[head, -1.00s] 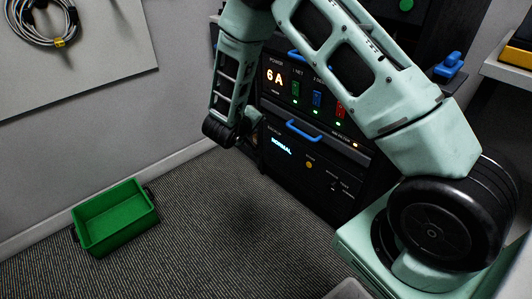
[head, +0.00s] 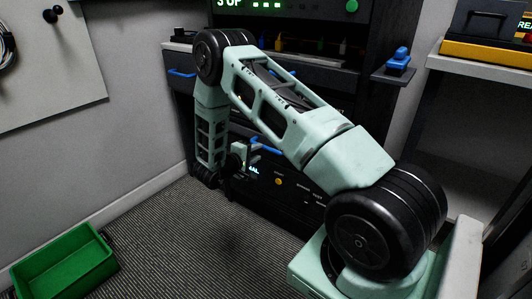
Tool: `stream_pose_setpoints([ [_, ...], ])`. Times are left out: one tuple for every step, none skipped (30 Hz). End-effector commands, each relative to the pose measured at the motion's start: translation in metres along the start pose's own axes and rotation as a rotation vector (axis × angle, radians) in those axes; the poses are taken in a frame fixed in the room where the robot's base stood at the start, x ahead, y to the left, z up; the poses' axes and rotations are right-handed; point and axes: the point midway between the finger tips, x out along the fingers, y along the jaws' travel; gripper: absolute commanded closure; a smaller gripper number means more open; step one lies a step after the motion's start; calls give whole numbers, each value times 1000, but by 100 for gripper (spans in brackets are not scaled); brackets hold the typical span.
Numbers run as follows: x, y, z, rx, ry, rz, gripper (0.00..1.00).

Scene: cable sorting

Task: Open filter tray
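The dark equipment rack (head: 291,205) stands at the back with blue handles on its front. No readable label shows which part is the filter tray. One blue handle (head: 182,72) is on a dark front at the rack's upper left. Another blue handle (head: 266,148) is lower, partly hidden behind my arm, above a lit blue display. My gripper (head: 246,152) is small in the view, at the end of my arm, just left of and close to the lower handle. I cannot tell whether it touches the handle, and its finger opening is unclear.
An open green bin (head: 65,268) sits on the carpet at lower left. A small side shelf with a blue object (head: 397,62) is right of the rack. A white shelf (head: 480,68) holds a yellow-and-black case at far right. Carpet before the rack is clear.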

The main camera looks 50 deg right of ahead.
Motion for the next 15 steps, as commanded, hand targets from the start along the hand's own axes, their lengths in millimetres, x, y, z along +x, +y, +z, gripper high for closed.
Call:
stream_pose_setpoints([
  [12, -3, 1, 2, -3, 1, 67],
  [18, -3, 1, 2, -4, 1, 67],
  [26, -2, 1, 2, -4, 1, 67],
  [31, -2, 0, 2, -3, 1, 67],
  [36, -2, 1, 1, -3, 1, 67],
  [42, -2, 1, 1, -3, 0, 67],
  [46, -2, 0, 1, -2, 0, 67],
  [50, -2, 0, 2, -1, 0, 67],
  [54, -2, 0, 2, -2, 0, 67],
  [57, -2, 0, 2, -2, 0, 67],
  [60, -1, 0, 2, -1, 0, 67],
  [62, -1, 0, 1, 0, 0, 67],
  [64, -1, 0, 1, 1, 0, 67],
  [65, -1, 0, 0, 1, 0, 67],
  [66, 0, 0, 0, 1, 0, 67],
])
